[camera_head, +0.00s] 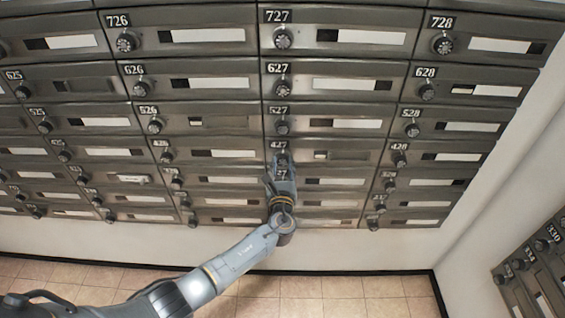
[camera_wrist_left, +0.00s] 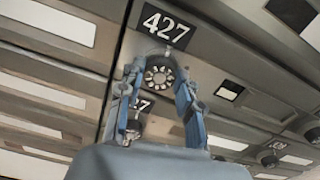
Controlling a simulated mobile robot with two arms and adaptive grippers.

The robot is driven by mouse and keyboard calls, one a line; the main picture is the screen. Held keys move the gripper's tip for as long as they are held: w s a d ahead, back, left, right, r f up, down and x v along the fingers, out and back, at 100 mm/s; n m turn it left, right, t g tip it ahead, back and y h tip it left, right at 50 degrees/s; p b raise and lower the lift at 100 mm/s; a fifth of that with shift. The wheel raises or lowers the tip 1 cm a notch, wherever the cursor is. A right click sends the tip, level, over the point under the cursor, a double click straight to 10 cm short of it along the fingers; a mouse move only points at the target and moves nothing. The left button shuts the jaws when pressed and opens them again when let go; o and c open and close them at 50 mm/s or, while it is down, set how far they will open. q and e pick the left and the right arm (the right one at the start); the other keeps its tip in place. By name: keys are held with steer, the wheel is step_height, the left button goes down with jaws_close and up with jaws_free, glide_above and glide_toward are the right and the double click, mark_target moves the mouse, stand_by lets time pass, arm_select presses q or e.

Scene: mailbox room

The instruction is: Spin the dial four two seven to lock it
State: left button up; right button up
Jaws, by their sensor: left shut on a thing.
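The box labelled 427 shows in the head view, its number plate (camera_head: 279,145) just above my left gripper (camera_head: 281,163). In the left wrist view the 427 plate (camera_wrist_left: 165,26) is at the top. Below it is the round dark dial (camera_wrist_left: 158,76) with a pale ring of marks. My left gripper (camera_wrist_left: 160,84) has one finger on each side of this dial and is shut on it. The dial is mostly hidden by the gripper in the head view. My right gripper is in neither view.
Rows of grey mailboxes fill the wall, each with its own dial, such as the 527 dial (camera_head: 282,127) above and the 428 dial (camera_head: 400,160) to the right. More mailboxes (camera_head: 540,265) stand at the lower right. The tiled floor (camera_head: 335,290) below is clear.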

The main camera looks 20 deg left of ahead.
arm_select(q)
steer(key=shift+f+m, duration=0.1)
steer(key=shift+m, duration=0.5)
steer(key=o, duration=1.2)
steer(key=shift+c, duration=0.2)
steer(key=v, duration=1.2)
